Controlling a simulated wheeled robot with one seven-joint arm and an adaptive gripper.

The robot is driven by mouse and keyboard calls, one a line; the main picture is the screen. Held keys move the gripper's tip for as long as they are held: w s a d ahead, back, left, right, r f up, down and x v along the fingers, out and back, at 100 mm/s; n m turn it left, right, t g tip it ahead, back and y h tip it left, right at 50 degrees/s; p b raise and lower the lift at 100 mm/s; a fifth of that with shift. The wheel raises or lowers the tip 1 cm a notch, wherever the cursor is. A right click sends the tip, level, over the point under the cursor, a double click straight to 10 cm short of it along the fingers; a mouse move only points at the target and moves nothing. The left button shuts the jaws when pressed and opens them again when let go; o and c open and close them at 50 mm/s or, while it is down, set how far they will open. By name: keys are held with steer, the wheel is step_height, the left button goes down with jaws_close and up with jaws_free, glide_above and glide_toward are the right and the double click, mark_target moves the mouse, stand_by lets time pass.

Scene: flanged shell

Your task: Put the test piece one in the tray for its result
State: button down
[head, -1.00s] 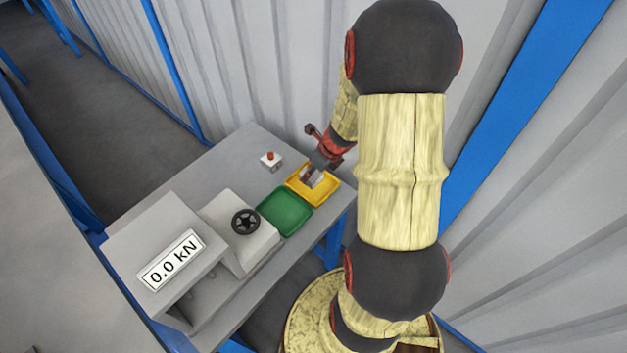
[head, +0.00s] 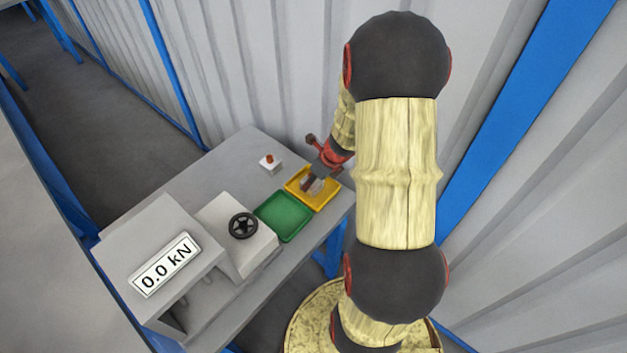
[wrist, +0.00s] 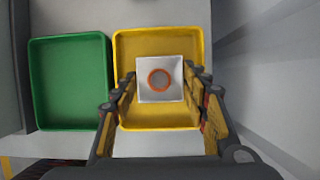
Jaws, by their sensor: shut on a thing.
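The test piece (wrist: 143,94) is a pale grey square block with an orange ring mark around a grey disc on its top face. In the wrist view it is between my fingers, over the yellow tray (wrist: 160,40). My gripper (wrist: 160,88) is shut on it. The green tray (wrist: 70,40) lies just left of the yellow one. In the head view my gripper (head: 314,184) is at the yellow tray (head: 327,198), with the green tray (head: 283,216) beside it. I cannot tell whether the block touches the tray floor.
A grey machine with a black handwheel (head: 242,225) and a display (head: 166,265) reading 0.0 kN stands on the grey bench (head: 190,182). A small white box with an orange-red button (head: 269,161) sits behind the trays. A corrugated wall rises close behind the bench.

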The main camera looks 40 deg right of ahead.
steer(key=c, duration=1)
jaws_free()
steer(key=shift+f, duration=0.1)
steer(key=p+v, duration=0.6)
steer(key=v, duration=0.6)
steer(key=w+a+r+n, duration=0.1)
steer(key=a+r+n, duration=1.5)
steer(key=a+n, duration=0.25)
steer(key=s+a+r+n, duration=0.3)
steer(key=n, duration=0.2)
steer(key=s+a+r+n, duration=0.3)
steer(key=n, duration=0.3)
steer(key=s+a+r+n+t, duration=0.1)
steer(key=s+a+r+n, duration=0.2)
steer(key=s+n, duration=0.1)
steer(key=shift+r+n, duration=0.15)
steer(key=shift+n, duration=0.6)
